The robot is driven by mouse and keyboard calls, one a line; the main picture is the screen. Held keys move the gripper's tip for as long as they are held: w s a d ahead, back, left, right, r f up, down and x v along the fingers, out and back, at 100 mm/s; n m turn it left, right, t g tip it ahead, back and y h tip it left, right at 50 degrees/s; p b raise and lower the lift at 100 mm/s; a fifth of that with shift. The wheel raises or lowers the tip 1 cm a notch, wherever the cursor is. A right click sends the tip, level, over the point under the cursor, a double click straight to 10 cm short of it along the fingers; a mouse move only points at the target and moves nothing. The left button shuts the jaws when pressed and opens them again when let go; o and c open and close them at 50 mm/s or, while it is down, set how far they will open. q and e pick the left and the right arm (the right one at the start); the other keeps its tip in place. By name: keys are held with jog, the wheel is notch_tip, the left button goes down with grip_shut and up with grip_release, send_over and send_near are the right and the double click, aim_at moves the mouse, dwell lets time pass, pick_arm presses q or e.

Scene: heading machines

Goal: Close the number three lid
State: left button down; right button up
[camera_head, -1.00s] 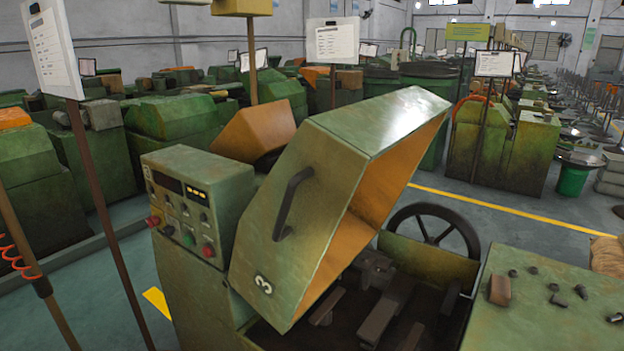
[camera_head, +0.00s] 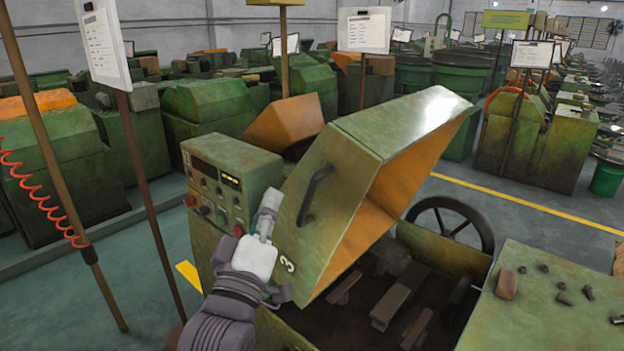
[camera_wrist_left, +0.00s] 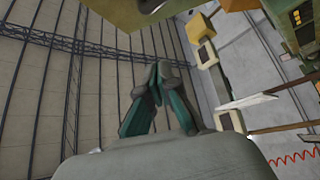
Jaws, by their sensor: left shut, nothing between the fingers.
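The number three lid (camera_head: 335,185) is a green, worn metal hood with an orange inside, marked with a white 3. It stands raised and tilted over the machine's open bay (camera_head: 390,300). A dark bar handle (camera_head: 314,194) is on its outer face. My left gripper (camera_head: 270,200) is in front of the lid's left edge, between the control box and the handle. Its fingers are shut and empty, and I see no clear contact with the lid. In the left wrist view the fingertips (camera_wrist_left: 158,72) are together, pointing toward the ceiling. My right gripper does not show.
The control box (camera_head: 228,185) with buttons stands just left of the lid. A dark handwheel (camera_head: 450,225) is behind the bay, and a green top with loose bolts (camera_head: 550,300) is at the right. A post with a red coiled hose (camera_head: 50,160) stands at the left.

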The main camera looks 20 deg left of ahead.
pick_arm(q)
jog(key=x, duration=1)
jog(key=d+f+b, duration=0.2)
jog(key=d+f, duration=0.1)
jog(key=shift+s+d+b, duration=0.15)
jog(key=shift+s+b, duration=0.05)
jog(key=shift+b, duration=0.15)
